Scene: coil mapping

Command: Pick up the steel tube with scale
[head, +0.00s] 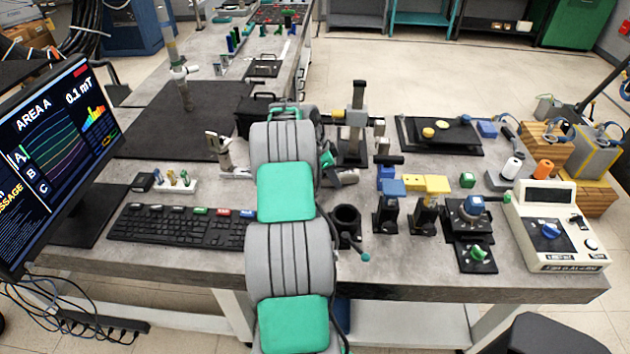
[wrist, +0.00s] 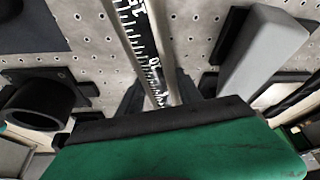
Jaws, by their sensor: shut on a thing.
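The steel tube with scale (wrist: 135,38) shows in the wrist view as a pale metal bar with black and white graduations and numbers. It runs from the top edge down between the dark fingers of my gripper (wrist: 157,92), which is shut on it. The lower end of the tube is hidden behind my gripper's body. In the head view my own grey and green arm covers the middle of the bench, and I cannot make out the fingers or the held tube there.
A perforated metal surface lies behind the tube. A black ring holder (wrist: 38,103) is at left and a grey block (wrist: 262,48) at right in the wrist view. In the head view a keyboard (head: 185,226), a black post stand (head: 357,125) and a cream meter box (head: 552,228) flank my arm.

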